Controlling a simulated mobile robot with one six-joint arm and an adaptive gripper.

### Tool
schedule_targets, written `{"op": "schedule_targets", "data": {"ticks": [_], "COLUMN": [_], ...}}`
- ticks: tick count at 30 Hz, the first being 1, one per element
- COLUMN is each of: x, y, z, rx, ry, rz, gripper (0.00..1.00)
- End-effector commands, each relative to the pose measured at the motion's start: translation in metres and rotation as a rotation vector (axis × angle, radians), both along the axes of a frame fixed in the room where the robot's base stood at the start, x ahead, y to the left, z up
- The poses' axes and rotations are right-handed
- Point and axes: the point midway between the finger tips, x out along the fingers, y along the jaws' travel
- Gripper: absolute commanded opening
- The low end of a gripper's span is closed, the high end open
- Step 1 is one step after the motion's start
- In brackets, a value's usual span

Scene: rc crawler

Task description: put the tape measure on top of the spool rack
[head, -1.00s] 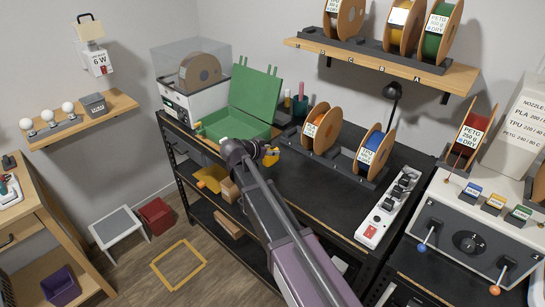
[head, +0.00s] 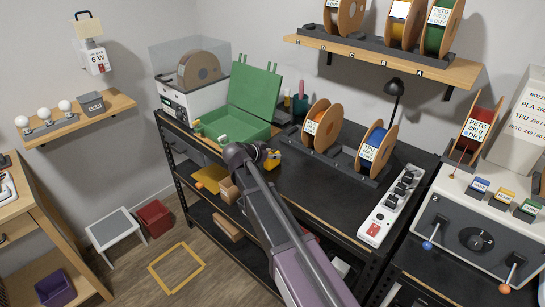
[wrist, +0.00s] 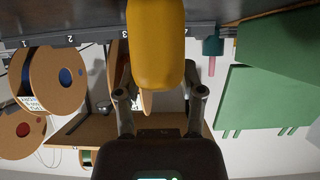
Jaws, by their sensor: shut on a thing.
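My gripper (wrist: 160,93) is shut on a yellow tape measure (wrist: 156,40), which sits between the two fingers in the wrist view. In the head view the tape measure (head: 274,161) shows as a small yellow patch at the end of my arm, above the black bench. Part of it is hidden by the gripper (head: 268,156). A dark spool rack (head: 342,160) stands on the bench to the right of the gripper and carries an orange spool (head: 322,127) and a blue spool (head: 377,150). Its numbered edge (wrist: 95,37) shows beyond the tape measure in the wrist view.
An open green case (head: 240,120) stands left of the rack. A power strip (head: 390,207) lies at the bench's right. A desk lamp (head: 395,88) rises behind the rack. A wall shelf (head: 385,62) with more spools hangs above. Bare bench lies in front of the rack.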

Motion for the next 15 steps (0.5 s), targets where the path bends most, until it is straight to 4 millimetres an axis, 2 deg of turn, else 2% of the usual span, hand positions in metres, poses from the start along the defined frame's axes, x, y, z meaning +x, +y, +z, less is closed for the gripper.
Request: {"op": "schedule_targets", "data": {"ticks": [12, 13, 15], "x": [-0.0001, -0.0001, -0.0002], "y": [0.0003, 0.0003, 0.0004], "z": [-0.0038, -0.0026, -0.0023], "rx": [-0.001, 0.000, 0.000], "ry": [-0.001, 0.000, 0.000], "rz": [0.000, 0.000, 0.000], "gripper": [0.00, 0.60, 0.80]}}
